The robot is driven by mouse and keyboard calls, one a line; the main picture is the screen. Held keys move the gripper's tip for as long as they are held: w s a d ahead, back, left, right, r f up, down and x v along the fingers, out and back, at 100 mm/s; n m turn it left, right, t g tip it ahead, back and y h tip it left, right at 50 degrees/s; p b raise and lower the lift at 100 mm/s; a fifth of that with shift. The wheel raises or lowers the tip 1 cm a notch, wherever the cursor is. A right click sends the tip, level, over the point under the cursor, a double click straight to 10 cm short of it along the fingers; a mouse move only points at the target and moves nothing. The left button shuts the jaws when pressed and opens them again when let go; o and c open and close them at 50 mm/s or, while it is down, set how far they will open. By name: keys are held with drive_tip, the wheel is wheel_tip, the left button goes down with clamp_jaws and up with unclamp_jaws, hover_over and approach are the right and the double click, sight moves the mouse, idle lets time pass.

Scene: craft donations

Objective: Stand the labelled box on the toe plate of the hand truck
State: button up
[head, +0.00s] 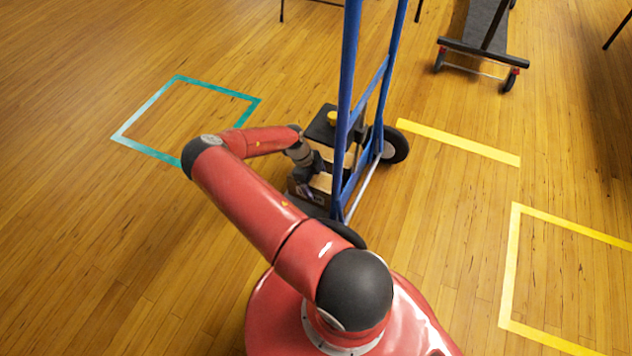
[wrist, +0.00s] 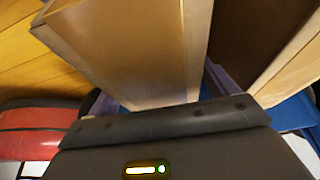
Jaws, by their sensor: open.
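The hand truck (head: 350,80) stands upright with a blue frame and dark wheels. Beside its lower frame, on the left, a light wooden box (head: 322,182) shows partly behind my arm. The toe plate is mostly hidden by the boxes and arm.
A teal taped square (head: 150,99) lies empty on the wooden floor at left. A yellow strip (head: 460,142) and a yellow taped outline (head: 508,265) lie at right. A dark wheeled cart (head: 485,40) stands at the back right. Floor at left is clear.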

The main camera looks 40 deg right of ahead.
drive_tip(key=shift+r, duration=0.2)
drive_tip(key=p+v, duration=0.1)
drive_tip(key=v, duration=1)
drive_tip(key=shift+w+a+r, duration=0.1)
drive_tip(key=shift+w+r, duration=0.1)
drive_tip(key=shift+r, duration=0.15)
drive_tip(key=shift+w, duration=0.1)
